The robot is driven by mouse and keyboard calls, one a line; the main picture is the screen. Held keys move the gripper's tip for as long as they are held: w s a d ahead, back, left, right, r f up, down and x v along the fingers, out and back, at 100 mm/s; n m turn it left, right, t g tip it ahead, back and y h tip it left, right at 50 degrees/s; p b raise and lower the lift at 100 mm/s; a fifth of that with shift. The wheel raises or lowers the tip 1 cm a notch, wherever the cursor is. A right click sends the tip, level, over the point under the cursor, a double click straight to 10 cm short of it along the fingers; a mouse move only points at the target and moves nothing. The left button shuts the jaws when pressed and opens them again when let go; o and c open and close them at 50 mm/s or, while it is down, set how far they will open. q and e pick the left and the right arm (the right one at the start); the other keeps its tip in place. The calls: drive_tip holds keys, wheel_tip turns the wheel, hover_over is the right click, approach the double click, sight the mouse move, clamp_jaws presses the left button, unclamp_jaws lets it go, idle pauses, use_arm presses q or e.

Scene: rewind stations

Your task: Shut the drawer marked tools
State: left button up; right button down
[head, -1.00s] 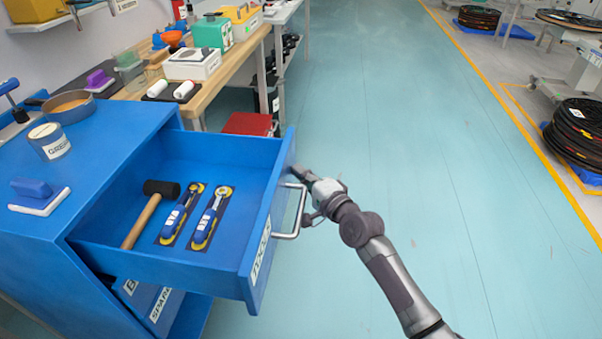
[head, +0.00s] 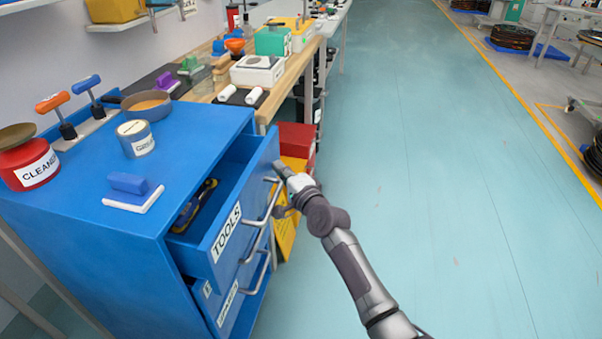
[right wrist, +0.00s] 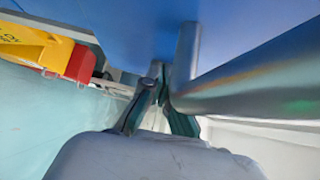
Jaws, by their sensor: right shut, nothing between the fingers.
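The blue drawer marked TOOLS (head: 226,233) is the top drawer of the blue cabinet (head: 196,131) and stands partly open. A blue and yellow tool (head: 196,204) shows inside; the rest of the inside is hidden by the front and cabinet top. The drawer's silver handle (head: 264,208) is on its front and also shows large in the right wrist view (right wrist: 255,72). My right gripper (head: 279,167) is shut and empty, at the far end of the drawer front beside the handle. Its fingertips (right wrist: 162,78) meet or nearly meet the blue front. My left gripper is out of view.
A lower drawer with its own handle (head: 258,272) is beneath. A cleaner tin (head: 30,166), a grease tin (head: 136,138) and a blue block (head: 130,186) stand on the cabinet. A red bin (head: 297,141) is behind the drawer. The floor to the right is clear.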

drive_tip(key=a, duration=0.1)
drive_tip(key=w+a, duration=0.1)
drive_tip(key=a, duration=0.2)
drive_tip(key=shift+w+a, duration=0.3)
drive_tip(key=shift+a, duration=0.1)
drive_tip(key=shift+a+r+b, duration=0.1)
drive_tip(key=shift+a+b, duration=0.15)
drive_tip(key=shift+b, duration=0.05)
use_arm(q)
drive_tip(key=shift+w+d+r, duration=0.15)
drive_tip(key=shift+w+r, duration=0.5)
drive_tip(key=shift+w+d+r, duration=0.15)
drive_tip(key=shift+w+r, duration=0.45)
use_arm(e)
drive_tip(key=shift+a+r, duration=0.1)
drive_tip(key=shift+r, duration=0.05)
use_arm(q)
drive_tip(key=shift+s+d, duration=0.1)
